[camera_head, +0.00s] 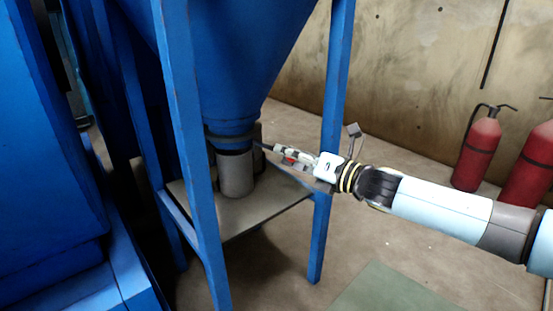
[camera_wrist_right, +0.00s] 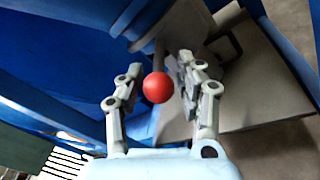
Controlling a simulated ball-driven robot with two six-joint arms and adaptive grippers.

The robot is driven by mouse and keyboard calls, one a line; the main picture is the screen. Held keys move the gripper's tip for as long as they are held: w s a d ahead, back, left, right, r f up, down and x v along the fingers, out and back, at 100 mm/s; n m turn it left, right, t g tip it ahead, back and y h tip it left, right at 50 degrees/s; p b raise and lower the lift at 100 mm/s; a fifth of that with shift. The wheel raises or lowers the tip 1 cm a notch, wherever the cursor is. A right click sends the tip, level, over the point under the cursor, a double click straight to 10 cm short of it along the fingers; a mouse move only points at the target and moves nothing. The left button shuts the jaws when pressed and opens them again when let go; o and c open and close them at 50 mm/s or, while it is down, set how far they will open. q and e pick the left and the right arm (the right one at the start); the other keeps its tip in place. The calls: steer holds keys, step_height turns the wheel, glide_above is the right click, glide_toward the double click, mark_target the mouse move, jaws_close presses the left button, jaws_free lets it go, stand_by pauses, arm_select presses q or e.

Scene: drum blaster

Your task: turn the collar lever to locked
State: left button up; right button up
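The collar (camera_head: 232,141) is a band around the foot of the blue hopper (camera_head: 225,75), above a grey cylinder (camera_head: 236,175). A dark lever rod (camera_head: 264,147) runs from the collar toward my right gripper (camera_head: 284,153). The lever's round red knob (camera_wrist_right: 157,87) shows in the right wrist view, between the two fingers of my right gripper (camera_wrist_right: 158,78). The fingers are apart, one on each side of the knob, and do not visibly grip it. In the head view the fingers mostly hide the knob. My left gripper is not in view.
Blue frame legs (camera_head: 335,90) stand on both sides of the hopper, one close to my right gripper. A flat shelf (camera_head: 255,212) lies under the cylinder. Red fire extinguishers (camera_head: 477,150) stand by the wall at the right. Open floor lies in front.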

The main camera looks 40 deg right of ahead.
mark_target(264, 146)
steer(key=shift+x, duration=1.75)
steer(key=shift+r, duration=0.1)
jaws_close()
